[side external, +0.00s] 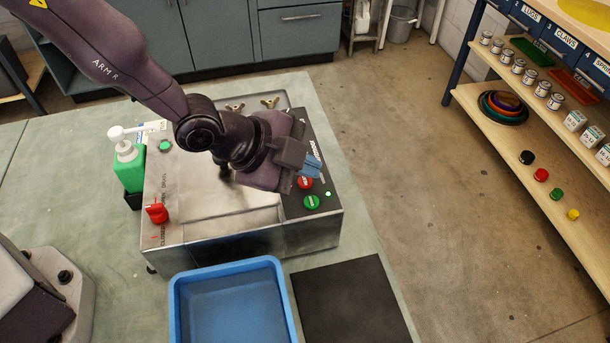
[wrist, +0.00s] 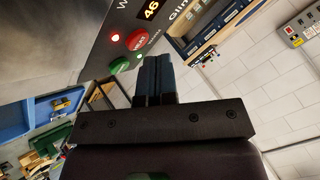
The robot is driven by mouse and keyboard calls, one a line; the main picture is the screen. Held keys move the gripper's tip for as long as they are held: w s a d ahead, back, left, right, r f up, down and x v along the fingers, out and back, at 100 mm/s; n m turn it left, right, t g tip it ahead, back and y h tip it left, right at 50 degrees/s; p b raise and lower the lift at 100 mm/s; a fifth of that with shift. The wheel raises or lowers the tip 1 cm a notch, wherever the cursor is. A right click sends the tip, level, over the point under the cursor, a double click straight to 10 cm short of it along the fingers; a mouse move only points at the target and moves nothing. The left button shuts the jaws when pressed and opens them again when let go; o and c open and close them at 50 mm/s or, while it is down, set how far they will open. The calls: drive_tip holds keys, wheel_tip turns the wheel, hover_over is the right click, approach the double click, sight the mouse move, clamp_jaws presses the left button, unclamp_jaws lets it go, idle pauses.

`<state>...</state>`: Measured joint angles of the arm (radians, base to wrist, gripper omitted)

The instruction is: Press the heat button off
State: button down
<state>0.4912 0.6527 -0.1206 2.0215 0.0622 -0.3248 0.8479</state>
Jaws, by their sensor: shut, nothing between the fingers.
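The red heat button (wrist: 137,40), lettered HEAT, is on the dark panel of the metal machine (side external: 210,190), with a lit red lamp (wrist: 115,38) beside it. It also shows in the side view (side external: 305,183). A green button (side external: 312,202) sits nearer the panel's front edge; it is also in the wrist view (wrist: 119,65). My gripper (side external: 312,166) is shut and empty, with blue fingertips over the panel close to the red button. In the wrist view the fingertips (wrist: 155,60) appear apart from both buttons. The exact gap cannot be told.
A display (wrist: 151,10) reads 46. A blue tray (side external: 232,303) and black mat (side external: 352,305) lie in front. Shelves (side external: 545,130) stand right.

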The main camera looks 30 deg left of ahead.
sight(304, 184)
drive_tip(key=shift+f, duration=0.15)
drive_tip(key=shift+f, duration=0.3)
drive_tip(key=shift+f, duration=0.1)
idle(0.6)
drive_tip(key=shift+r, duration=0.6)
drive_tip(key=shift+r, duration=3)
